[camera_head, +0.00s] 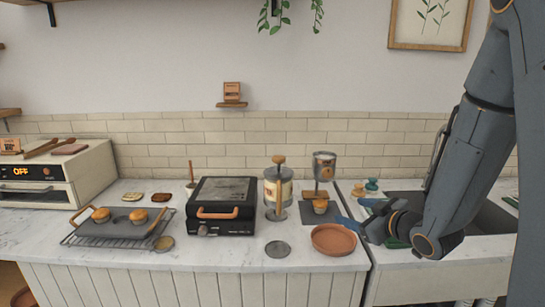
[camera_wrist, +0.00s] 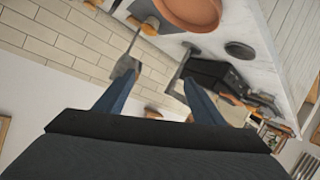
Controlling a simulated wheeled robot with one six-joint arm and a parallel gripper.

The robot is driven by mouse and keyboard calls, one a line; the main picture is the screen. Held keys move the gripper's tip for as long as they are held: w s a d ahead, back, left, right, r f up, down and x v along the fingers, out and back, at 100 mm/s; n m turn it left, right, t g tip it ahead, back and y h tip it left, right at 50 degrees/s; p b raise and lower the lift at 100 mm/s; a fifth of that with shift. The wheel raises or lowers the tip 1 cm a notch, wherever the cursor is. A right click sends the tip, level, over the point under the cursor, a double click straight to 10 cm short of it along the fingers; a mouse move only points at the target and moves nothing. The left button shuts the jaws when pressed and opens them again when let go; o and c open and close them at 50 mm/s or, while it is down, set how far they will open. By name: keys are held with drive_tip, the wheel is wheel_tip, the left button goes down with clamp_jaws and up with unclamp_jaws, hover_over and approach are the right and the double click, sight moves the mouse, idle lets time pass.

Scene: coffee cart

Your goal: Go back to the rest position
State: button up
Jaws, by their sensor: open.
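My gripper (camera_head: 360,213) is at the right of the counter in the head view, at the end of my bent arm. Its blue fingers point left, near the terracotta plate (camera_head: 333,240) and a muffin (camera_head: 320,206) on a dark mat. In the wrist view my gripper (camera_wrist: 158,84) is open, its two fingers spread apart. Nothing shows held between them; the tiled wall and counter things lie beyond. The terracotta plate also shows at the top of the wrist view (camera_wrist: 195,14). The exact gap between gripper and plate is hard to tell.
A black grill (camera_head: 222,205), a French press (camera_head: 278,190) and a can on a stand (camera_head: 324,165) stand on the counter. A sink (camera_head: 450,212) lies behind my arm.

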drive_tip(key=s+d+f+m+g+h+b, duration=0.1)
drive_tip(key=s+f+m+g+h+b, duration=0.5)
drive_tip(key=s+f, duration=0.45)
drive_tip(key=s+a+f+m+g+b, duration=0.1)
drive_tip(key=s+a+f+g+b, duration=0.1)
drive_tip(key=s, duration=0.4)
drive_tip(key=s+a+f+m+g+y+b, duration=0.1)
drive_tip(key=s+a+f+g+b, duration=0.1)
drive_tip(key=s, duration=0.4)
drive_tip(key=shift+s+a+f+g, duration=0.2)
drive_tip(key=shift+a+f+g, duration=0.25)
drive_tip(key=shift+g, duration=0.75)
drive_tip(key=shift+r, duration=0.1)
